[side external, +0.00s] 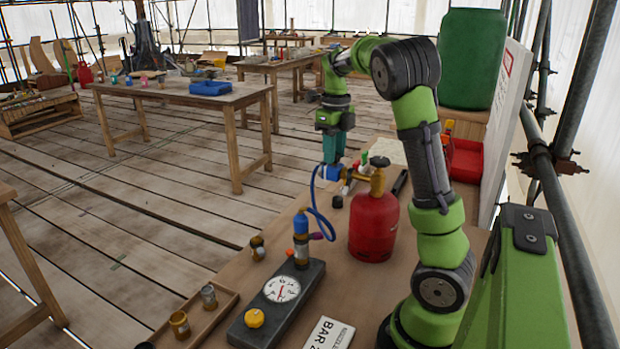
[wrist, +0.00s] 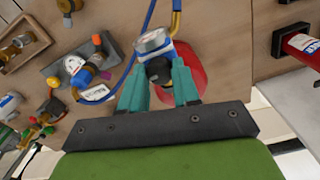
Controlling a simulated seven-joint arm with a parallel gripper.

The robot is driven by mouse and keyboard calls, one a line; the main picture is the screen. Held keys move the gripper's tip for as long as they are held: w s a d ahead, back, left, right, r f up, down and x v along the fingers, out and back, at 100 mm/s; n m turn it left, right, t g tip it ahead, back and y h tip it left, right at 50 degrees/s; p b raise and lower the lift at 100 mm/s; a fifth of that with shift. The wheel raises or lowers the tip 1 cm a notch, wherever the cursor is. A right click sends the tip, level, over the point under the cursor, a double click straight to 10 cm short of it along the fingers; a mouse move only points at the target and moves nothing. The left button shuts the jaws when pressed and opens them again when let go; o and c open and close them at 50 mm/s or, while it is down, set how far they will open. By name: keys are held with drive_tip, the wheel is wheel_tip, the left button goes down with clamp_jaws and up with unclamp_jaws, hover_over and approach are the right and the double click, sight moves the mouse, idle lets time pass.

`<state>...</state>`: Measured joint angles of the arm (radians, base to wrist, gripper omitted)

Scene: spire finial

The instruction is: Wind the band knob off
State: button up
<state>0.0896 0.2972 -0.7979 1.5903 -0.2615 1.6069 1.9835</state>
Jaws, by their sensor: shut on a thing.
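I cannot tell whether the dark part is the band knob. A yellow knob (side external: 254,318) sits on the dark gauge block (side external: 283,310), away from my gripper.

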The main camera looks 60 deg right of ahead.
drive_tip(key=shift+m, duration=0.3)
drive_tip(key=o, duration=1.1)
drive_tip(key=shift+c, duration=0.2)
wheel_tip(320, 180, up, 17)
drive_tip(key=shift+f, duration=0.1)
